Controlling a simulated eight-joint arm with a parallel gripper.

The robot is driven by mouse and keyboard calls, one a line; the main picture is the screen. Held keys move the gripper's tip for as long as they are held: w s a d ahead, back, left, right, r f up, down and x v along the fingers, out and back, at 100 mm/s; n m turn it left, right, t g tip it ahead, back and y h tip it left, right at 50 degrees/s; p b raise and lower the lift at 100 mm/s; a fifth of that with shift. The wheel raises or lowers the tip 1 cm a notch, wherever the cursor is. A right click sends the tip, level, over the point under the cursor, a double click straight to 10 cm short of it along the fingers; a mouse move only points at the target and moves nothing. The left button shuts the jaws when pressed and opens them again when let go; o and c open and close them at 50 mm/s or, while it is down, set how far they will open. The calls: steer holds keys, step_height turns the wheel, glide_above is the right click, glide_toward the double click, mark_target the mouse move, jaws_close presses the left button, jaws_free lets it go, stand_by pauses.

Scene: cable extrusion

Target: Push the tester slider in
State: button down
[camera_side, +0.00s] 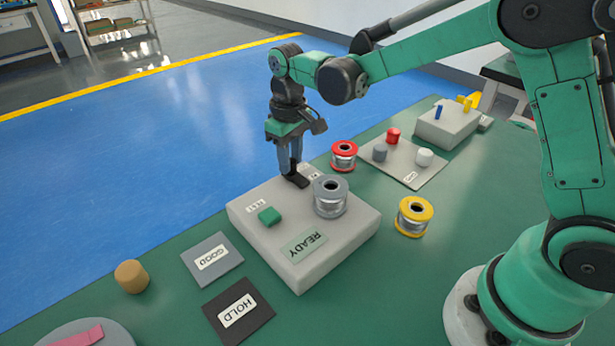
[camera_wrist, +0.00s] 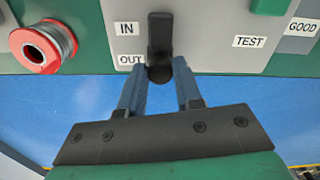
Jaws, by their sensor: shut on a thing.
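The tester (camera_side: 335,245) is a pale grey box with a READY panel (camera_side: 304,246), a green TEST button (camera_side: 269,216) and a grey-rimmed wire spool (camera_side: 330,197) on top. Its black slider (camera_wrist: 160,72) shows in the wrist view at the end beside the OUT label (camera_wrist: 129,59); the black slot (camera_wrist: 160,32) runs up past the IN label (camera_wrist: 126,29). My gripper (camera_side: 289,172) points down at the tester's far edge. In the wrist view, its two blue fingers (camera_wrist: 159,68) are shut on the slider knob, one on each side.
A red spool (camera_side: 344,155) and a yellow spool (camera_side: 414,216) stand beside the tester. GOOD (camera_side: 212,260) and HOLD (camera_side: 238,309) mats lie in front of it. A tan cylinder (camera_side: 131,276) stands at left. A plate with pegs (camera_side: 402,165) lies behind.

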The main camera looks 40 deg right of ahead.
mark_target(302, 180)
steer(key=shift+s, duration=0.1)
stand_by(0.7)
steer(key=shift+s, duration=1.45)
steer(key=c, duration=0.6)
jaws_free()
steer(key=shift+r, duration=0.1)
steer(key=shift+r, duration=2.7)
